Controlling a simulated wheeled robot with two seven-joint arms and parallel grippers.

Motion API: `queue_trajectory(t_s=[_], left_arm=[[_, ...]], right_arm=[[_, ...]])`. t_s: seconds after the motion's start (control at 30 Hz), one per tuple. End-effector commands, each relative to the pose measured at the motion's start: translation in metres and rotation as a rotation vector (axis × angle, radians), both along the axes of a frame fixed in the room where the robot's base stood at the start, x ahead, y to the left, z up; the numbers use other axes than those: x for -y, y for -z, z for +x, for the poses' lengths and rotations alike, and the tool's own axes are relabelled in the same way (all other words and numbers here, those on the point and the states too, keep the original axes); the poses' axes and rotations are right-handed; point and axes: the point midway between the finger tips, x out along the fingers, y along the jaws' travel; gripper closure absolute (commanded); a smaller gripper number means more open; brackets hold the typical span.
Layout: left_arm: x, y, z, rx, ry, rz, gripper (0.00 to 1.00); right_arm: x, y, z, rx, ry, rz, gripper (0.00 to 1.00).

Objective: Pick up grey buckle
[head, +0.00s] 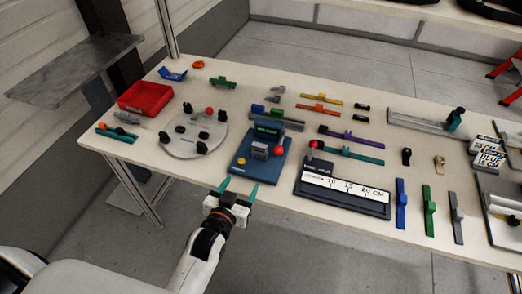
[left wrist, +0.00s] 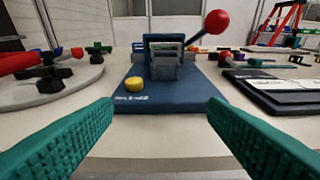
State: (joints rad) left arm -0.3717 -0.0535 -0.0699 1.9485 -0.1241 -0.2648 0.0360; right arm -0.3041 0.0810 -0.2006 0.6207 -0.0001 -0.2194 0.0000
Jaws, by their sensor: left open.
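My left gripper (head: 238,190) is open and empty at the front edge of the table, just in front of the blue press-like fixture (head: 243,166). Its green fingers stand wide apart in the left wrist view (left wrist: 161,115), with the blue fixture ahead between them. A small grey piece (head: 277,88), which may be the grey buckle, lies at the back middle of the table, with another grey piece close in front of it. Both are too small to tell their shape and are well beyond my gripper. A grey block (left wrist: 165,68) sits in the blue fixture. My right gripper is not in view.
The fixture has a red-knobbed lever (left wrist: 215,22) and a yellow button (left wrist: 134,84). A round grey plate with black knobs (head: 182,142) and a red bin (head: 145,97) stand left. A dark ruler board (head: 345,204) and coloured straps lie right.

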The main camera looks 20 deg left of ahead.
Motion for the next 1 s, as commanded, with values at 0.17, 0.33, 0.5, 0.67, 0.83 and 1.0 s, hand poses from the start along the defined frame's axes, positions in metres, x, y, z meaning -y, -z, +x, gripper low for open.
queue_trajectory(t_s=[0.17,0.33,0.5,0.67,0.83,1.0], left_arm=[[0.006,-0.011,0.015,0.147,-0.003,-0.015,0.33],[0.011,-0.019,0.022,0.243,0.000,-0.022,0.33],[0.012,-0.023,0.045,0.259,0.001,-0.023,0.33],[0.013,-0.023,0.073,0.257,0.000,-0.024,0.33],[0.013,-0.021,0.088,0.256,0.000,-0.024,0.33],[0.013,-0.022,0.104,0.256,0.000,-0.024,0.33]], right_arm=[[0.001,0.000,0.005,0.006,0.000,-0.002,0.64],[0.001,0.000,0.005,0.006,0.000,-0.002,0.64],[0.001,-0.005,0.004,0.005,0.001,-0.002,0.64],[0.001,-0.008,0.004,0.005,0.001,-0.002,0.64],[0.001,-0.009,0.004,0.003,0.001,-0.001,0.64],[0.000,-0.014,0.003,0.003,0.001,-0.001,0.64]])
